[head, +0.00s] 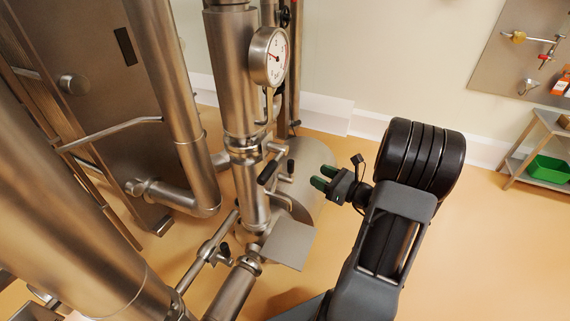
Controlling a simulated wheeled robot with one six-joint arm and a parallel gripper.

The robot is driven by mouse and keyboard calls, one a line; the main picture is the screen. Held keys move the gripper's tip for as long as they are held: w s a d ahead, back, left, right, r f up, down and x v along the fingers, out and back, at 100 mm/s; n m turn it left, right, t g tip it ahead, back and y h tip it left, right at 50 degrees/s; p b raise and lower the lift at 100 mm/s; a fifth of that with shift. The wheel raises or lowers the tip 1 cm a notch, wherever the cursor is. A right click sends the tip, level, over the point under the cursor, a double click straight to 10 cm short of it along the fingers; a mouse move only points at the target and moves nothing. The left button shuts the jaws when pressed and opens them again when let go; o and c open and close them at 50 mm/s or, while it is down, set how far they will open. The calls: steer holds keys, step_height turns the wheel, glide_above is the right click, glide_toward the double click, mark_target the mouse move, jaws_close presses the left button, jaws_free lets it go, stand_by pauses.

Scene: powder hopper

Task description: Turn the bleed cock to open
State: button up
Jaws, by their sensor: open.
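The vertical steel pipe (225,75) carries black-handled levers. A third dark handle (225,250) sits lower on a thin side pipe. I cannot tell for sure which of these is the bleed cock. My gripper (324,177) has green-tipped fingers that are apart and empty. It points left toward the smaller handle, with a gap between them in the picture; depth is unclear.
A round pressure gauge (269,55) juts from the pipe above the levers. A flat grey plate (289,244) sticks out below my gripper. Large steel pipes (180,110) crowd the left. A shelf (543,150) with a green bin (548,169) stands far right. Floor between is clear.

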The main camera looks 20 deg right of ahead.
steer(key=b+x, duration=0.2)
steer(key=x, duration=1.1)
steer(key=shift+s+a, duration=0.1)
steer(key=shift+a, duration=0.15)
steer(key=shift+c, duration=0.3)
jaws_close()
